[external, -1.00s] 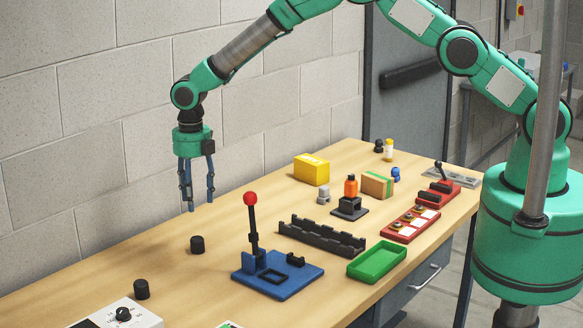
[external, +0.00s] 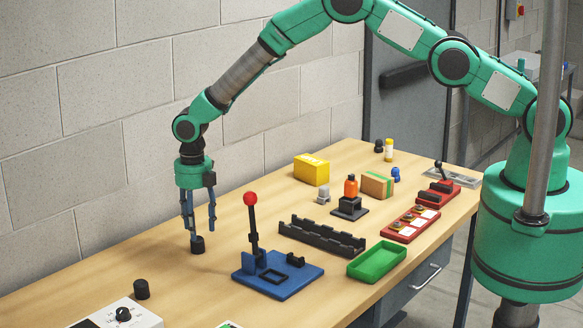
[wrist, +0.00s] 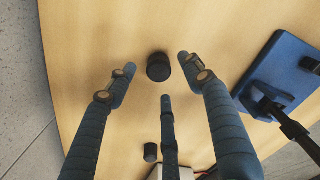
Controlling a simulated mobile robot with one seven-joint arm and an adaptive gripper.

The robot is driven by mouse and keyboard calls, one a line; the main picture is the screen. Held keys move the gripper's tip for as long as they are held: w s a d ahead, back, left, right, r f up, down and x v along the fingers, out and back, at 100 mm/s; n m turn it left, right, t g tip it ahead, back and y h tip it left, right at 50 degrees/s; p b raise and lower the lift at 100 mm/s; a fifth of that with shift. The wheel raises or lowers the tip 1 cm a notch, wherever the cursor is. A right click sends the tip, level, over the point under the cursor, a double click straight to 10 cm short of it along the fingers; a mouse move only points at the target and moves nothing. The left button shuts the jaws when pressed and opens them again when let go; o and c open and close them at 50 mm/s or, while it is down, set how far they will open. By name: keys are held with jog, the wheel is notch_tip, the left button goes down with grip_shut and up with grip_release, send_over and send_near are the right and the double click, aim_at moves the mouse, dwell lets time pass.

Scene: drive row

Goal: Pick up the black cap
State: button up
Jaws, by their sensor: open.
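A small black cap (external: 197,245) stands on the wooden table, near the wall side. My gripper (external: 202,231) is open and points down over it, with its fingertips close above or around the cap's top. In the wrist view the black cap (wrist: 159,66) lies between the spread fingers of my gripper (wrist: 157,74), with gaps visible on both sides. I cannot tell whether any finger touches it. A second similar black cap (external: 142,289) stands nearer the front and also shows in the wrist view (wrist: 150,152).
A blue base (external: 277,273) with an upright red-knobbed lever (external: 251,199) stands right of my gripper. A black slotted rack (external: 322,236), a green tray (external: 377,262) and a yellow box (external: 311,169) stand farther right. A white dial box (external: 124,314) is at the front. Table around the cap is clear.

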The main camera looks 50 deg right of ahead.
aim_at(197, 245)
jog(key=shift+f, duration=0.15)
jog(key=shift+w+a+f+p, duration=0.1)
jog(key=shift+f+p, duration=0.1)
jog(key=shift+f, duration=1.05)
jog(key=shift+a+f+p, duration=0.1)
jog(key=shift+f+p, duration=0.1)
jog(key=shift+f, duration=1)
jog(key=c, duration=1)
